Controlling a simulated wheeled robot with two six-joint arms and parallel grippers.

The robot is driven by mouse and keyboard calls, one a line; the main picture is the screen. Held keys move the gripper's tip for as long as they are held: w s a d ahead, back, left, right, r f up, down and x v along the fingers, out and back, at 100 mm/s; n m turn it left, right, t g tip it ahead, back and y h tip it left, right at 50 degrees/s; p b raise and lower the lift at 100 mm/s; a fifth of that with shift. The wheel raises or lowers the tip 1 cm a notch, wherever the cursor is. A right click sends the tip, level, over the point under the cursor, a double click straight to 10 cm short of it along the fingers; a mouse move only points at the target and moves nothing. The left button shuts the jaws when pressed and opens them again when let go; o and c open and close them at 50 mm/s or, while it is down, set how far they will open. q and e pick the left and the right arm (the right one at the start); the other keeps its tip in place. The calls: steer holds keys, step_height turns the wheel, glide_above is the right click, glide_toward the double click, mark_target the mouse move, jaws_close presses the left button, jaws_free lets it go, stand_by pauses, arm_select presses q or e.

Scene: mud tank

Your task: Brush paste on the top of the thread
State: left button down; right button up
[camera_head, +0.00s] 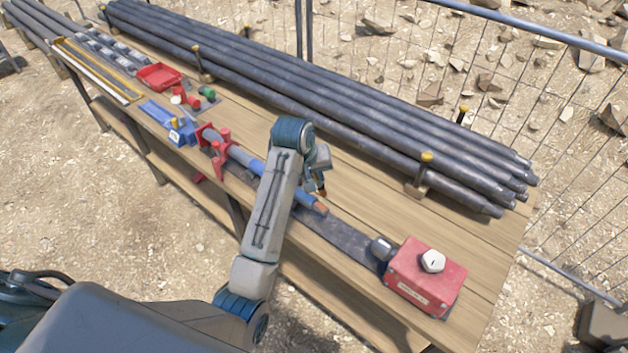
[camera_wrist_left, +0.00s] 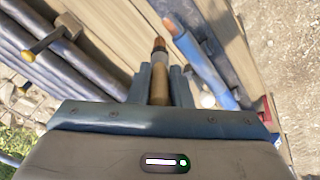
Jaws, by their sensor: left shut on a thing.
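The blue and grey pipe (camera_head: 250,162) lies along the workbench, held in a red vise (camera_head: 215,140). Its copper-coloured threaded end (camera_head: 320,208) points toward the red box; the thread also shows in the left wrist view (camera_wrist_left: 172,26). My left gripper (camera_head: 321,178) is above the bench, just beyond the thread. My right gripper is out of view.
A red box (camera_head: 425,281) with a white knob stands at the bench's near right end. Long dark pipes (camera_head: 330,100) lie along the far side between yellow-topped posts. A red tray (camera_head: 158,76) and small parts lie at the left. Bare bench top (camera_head: 370,193) lies between pipes and vise.

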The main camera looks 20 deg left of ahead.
arm_select(q)
steer(key=shift+r, duration=0.1)
steer(key=shift+r, duration=1.45)
